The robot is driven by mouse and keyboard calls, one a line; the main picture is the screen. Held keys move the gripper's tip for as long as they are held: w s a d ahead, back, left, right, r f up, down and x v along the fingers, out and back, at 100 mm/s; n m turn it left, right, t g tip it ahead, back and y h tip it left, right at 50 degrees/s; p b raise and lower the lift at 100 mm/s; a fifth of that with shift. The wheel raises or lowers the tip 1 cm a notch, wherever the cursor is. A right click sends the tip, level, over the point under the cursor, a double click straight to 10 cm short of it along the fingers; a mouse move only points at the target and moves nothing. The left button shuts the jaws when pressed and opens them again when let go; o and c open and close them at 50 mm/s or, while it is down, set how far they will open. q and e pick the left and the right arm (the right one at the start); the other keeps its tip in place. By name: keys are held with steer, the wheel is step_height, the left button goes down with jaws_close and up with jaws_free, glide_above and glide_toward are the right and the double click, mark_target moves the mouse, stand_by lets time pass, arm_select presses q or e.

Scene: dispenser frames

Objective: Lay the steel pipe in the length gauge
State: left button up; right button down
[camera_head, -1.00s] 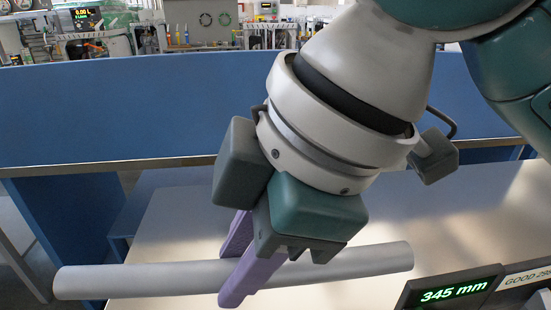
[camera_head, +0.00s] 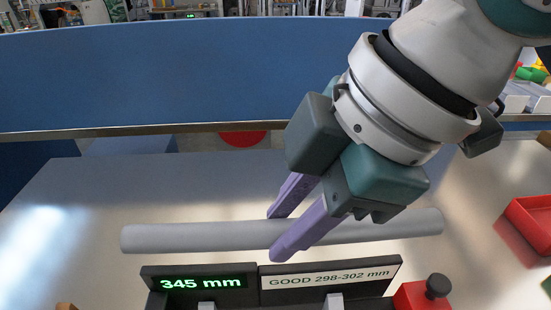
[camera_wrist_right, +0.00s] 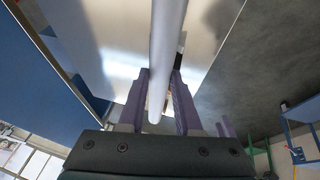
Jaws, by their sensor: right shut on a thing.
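The steel pipe (camera_head: 190,237) is a long grey tube, held nearly level above the table in the head view. My right gripper (camera_head: 283,232) has purple fingers and is shut on the pipe near its middle. The pipe (camera_wrist_right: 166,50) runs between the fingers in the right wrist view (camera_wrist_right: 160,105). The length gauge (camera_head: 255,270) stands at the bottom of the head view, nearer to me than the pipe. Its display reads 345 mm and its label reads GOOD 298-302 mm. Its lower part is cut off by the frame. My left gripper is not in view.
A red block with a black knob (camera_head: 437,287) sits at the right of the gauge. A red bin (camera_head: 530,222) is at the table's right edge. A blue panel (camera_head: 150,80) stands behind the table (camera_head: 90,200). The table's left part looks clear.

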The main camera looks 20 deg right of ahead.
steer(key=shift+s+d+f, duration=0.1)
steer(key=shift+d+f, duration=0.1)
steer(key=shift+f, duration=0.25)
steer(key=shift+d+f, duration=0.2)
steer(key=shift+f, duration=0.25)
step_height(320, 180, down, 18)
steer(key=b, duration=0.4)
steer(key=shift+a+f, duration=0.1)
steer(key=shift+a, duration=0.05)
steer(key=c, duration=1.1)
jaws_free()
steer(key=shift+f, duration=0.15)
steer(key=shift+o, duration=1.1)
